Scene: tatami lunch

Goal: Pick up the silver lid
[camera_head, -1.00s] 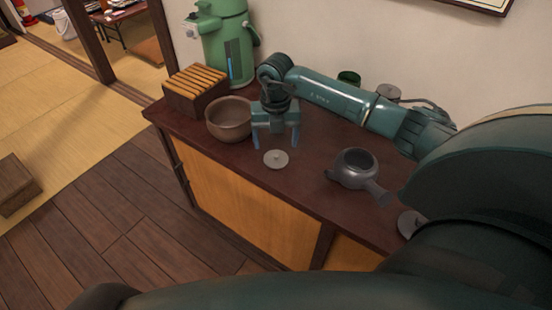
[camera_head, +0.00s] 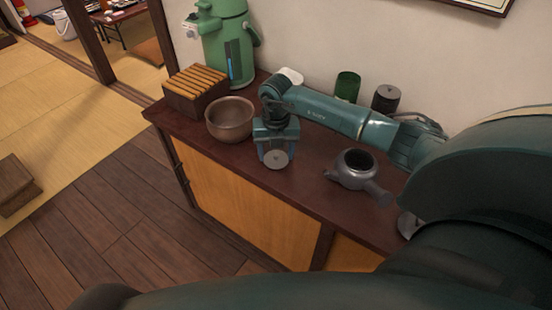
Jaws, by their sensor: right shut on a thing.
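The silver lid (camera_head: 276,159) is a small grey disc with a knob, at the front of the dark cabinet top. My right gripper (camera_head: 276,154) is directly over it, pointing down, with its blue fingers shut on the lid. I cannot tell whether the lid is clear of the surface. My left gripper is not in view.
A brown bowl (camera_head: 230,120) stands just left of the gripper. A dark grey teapot (camera_head: 353,171) stands to the right, open at the top. A slatted wooden box (camera_head: 195,93) and a green air pot (camera_head: 228,45) stand at the left. Green (camera_head: 347,87) and dark (camera_head: 386,98) canisters stand behind my arm.

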